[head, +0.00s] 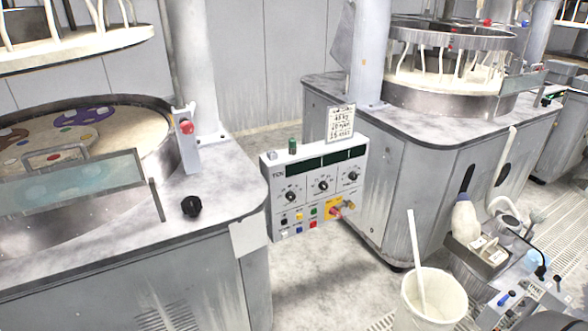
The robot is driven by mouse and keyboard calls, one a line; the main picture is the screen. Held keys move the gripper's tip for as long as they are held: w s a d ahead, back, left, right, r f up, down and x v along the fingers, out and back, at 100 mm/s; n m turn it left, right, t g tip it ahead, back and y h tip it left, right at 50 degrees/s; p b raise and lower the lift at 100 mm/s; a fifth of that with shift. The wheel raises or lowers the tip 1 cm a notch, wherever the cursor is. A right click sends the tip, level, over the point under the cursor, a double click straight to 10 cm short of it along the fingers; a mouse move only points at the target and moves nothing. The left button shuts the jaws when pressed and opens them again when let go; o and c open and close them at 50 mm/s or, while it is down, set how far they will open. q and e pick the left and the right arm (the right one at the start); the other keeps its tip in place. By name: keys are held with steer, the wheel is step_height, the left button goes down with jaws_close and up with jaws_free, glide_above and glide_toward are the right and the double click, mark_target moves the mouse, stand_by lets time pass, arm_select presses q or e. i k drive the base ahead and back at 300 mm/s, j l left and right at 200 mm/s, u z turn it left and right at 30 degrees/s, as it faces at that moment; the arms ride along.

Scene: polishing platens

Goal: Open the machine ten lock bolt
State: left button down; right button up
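A control panel (317,188) with lettering that looks like "TEN" stands between two polishing machines, near the middle of the head view. It has dark dials, coloured buttons and a red-and-yellow knob (337,210). The machine on the left has a wide round basin (60,235) with a clear guard (80,183) at its front. A grey upright bracket (189,158) with a red knob (187,127) stands at the basin's right rim. I cannot tell for sure which part is the lock bolt or whether it is shut. Neither of my grippers is in view.
A black knob (192,206) sits on the left machine's top. A second machine (400,150) stands behind at the right. A white bucket (432,300) with a stick stands at the lower right, near a cluttered cart (480,262). Some floor between the machines is clear.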

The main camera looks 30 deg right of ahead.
mark_target(352, 206)
steer(key=z, duration=1.25)
